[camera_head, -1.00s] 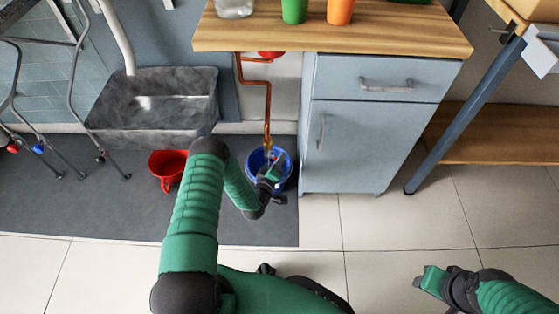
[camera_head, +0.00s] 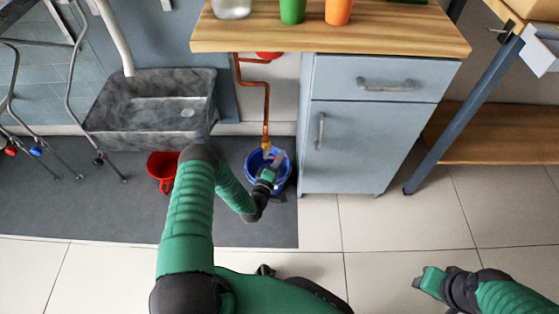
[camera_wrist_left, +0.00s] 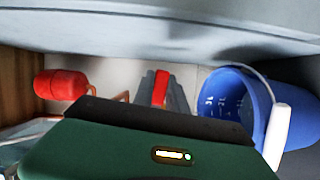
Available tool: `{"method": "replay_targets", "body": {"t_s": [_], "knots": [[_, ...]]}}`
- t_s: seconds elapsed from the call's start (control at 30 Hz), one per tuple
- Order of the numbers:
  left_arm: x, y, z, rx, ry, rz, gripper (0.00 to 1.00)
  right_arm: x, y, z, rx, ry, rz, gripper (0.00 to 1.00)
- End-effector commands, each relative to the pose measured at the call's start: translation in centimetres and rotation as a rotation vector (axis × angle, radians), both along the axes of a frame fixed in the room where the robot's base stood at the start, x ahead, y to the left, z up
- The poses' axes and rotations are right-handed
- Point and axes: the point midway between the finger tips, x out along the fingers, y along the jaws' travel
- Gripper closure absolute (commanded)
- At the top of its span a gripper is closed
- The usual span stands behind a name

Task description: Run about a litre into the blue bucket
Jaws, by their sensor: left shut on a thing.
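The blue bucket (camera_head: 252,184) stands on the dark mat below a copper pipe (camera_head: 267,105) that ends in a brass tap (camera_head: 266,147). My left gripper (camera_head: 277,158) is at the tap, above the bucket. In the left wrist view its grey fingers are shut on a red lever (camera_wrist_left: 160,88), which looks like the tap's handle. The bucket (camera_wrist_left: 240,95) lies to the right there, with litre marks inside and a white grip on its bail. I cannot make out a water stream or level. My right gripper (camera_head: 430,281) hangs over the tiles at lower right, apart from everything; its jaws are unclear.
A cabinet (camera_head: 365,145) with a wooden top (camera_head: 330,35) stands right of the blue bucket. Cups stand on the top. The tiles in front are clear.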

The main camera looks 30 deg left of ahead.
Motion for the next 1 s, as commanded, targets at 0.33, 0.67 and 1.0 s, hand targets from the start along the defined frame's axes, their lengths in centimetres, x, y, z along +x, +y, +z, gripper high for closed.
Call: {"method": "replay_targets", "body": {"t_s": [0.33, 0.67, 1.0], "knots": [[-0.28, 0.22, 0.26, -0.12, -0.063, 0.007, 1.0, 0.0, 0.0, -0.39, 0.0, 0.0, 0.0, 0.61], [-0.3, 0.21, 0.36, -0.137, -0.072, 0.007, 1.0, 0.0, 0.0, -0.4, 0.0, 0.0, 0.0, 0.61], [-0.2, 0.12, 0.5, -0.136, -0.076, 0.005, 0.61, 0.0, 0.0, -0.39, 0.0, 0.0, 0.0, 0.61]]}}
